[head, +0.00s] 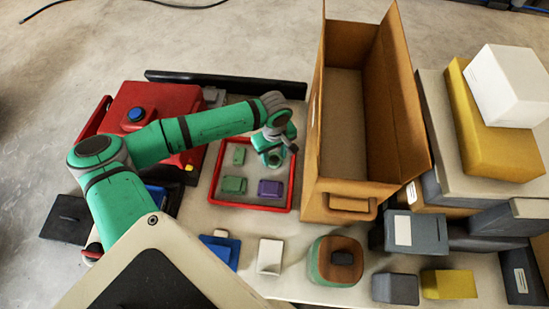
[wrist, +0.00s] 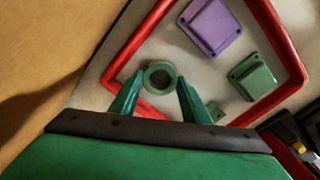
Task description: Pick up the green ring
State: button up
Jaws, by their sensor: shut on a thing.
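The green ring (wrist: 159,64) is a small round piece with a hole through its middle. In the wrist view it sits between the two fingers of my gripper (wrist: 160,78), which are shut on it from both sides. In the head view my gripper (head: 273,158) is over the right part of the red-rimmed tray (head: 246,205), and its fingers hide most of the ring. I cannot tell how far the ring is above the tray floor.
In the tray lie a purple block (head: 270,188), a green block (head: 233,185) and a smaller green block (head: 239,155). A tall open cardboard box (head: 350,185) stands close on the right. A red case (head: 140,98) lies to the left. Several blocks lie in front.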

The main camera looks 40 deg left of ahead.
jog(key=shift+r, duration=0.15)
jog(key=shift+r, duration=0.6)
jog(key=s+d+r, duration=0.6)
jog(key=s+r, duration=0.5)
jog(key=s, duration=0.1)
jog(key=shift+s+r, duration=0.15)
jog(key=shift+r, duration=0.1)
